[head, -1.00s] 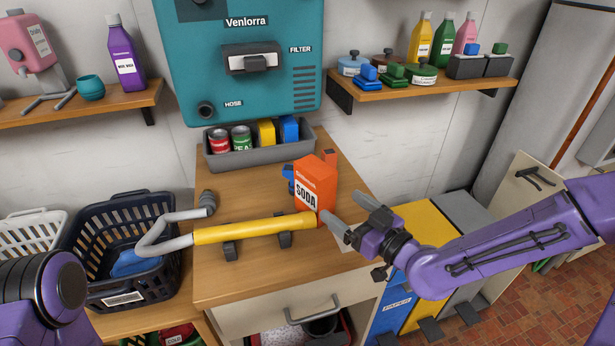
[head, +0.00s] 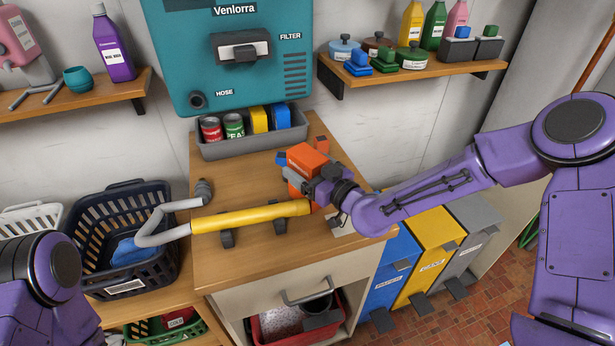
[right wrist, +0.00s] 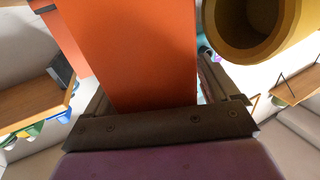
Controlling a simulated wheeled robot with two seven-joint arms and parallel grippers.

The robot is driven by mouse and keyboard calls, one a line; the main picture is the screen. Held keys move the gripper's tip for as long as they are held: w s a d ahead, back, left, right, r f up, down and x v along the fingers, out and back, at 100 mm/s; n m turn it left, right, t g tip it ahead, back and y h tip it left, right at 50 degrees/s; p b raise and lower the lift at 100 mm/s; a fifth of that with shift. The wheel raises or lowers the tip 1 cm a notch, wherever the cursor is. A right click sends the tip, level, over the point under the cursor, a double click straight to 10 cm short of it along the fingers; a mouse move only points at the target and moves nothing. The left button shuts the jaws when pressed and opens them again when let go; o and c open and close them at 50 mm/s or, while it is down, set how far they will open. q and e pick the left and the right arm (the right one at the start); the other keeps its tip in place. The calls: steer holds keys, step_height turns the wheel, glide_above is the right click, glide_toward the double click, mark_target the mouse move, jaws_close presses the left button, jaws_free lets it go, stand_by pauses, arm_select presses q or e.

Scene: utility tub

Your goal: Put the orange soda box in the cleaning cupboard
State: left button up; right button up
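The orange soda box (head: 308,158) stands on the wooden counter, just right of the yellow tube's end. My right gripper (head: 300,183) is at the box, with a finger on either side of it. In the right wrist view the orange box (right wrist: 140,50) fills the space between the fingers (right wrist: 160,95). A thin light gap shows between the box and the right finger, so the gripper looks open around it. The box's lower front is hidden by the gripper. My left gripper is out of view. I cannot make out the cleaning cupboard for certain.
A yellow tube (head: 250,216) on black supports lies left of the box, close to the gripper. A grey bin (head: 255,143) with cans and boxes stands behind. A dark basket (head: 115,215) is at left. Blue, yellow and grey bins (head: 432,240) stand right of the counter.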

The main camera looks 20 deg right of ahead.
mark_target(308, 154)
steer(key=c, duration=1.4)
steer(key=shift+o, duration=0.2)
steer(key=shift+r, duration=0.15)
steer(key=shift+r, duration=0.3)
step_height(308, 154, up, 3)
steer(key=shift+f, duration=0.15)
steer(key=s+d+r+p, duration=0.7)
steer(key=s+d+r, duration=0.1)
steer(key=s, duration=0.3)
steer(key=shift+s+r, duration=0.15)
steer(key=shift+r, duration=0.5)
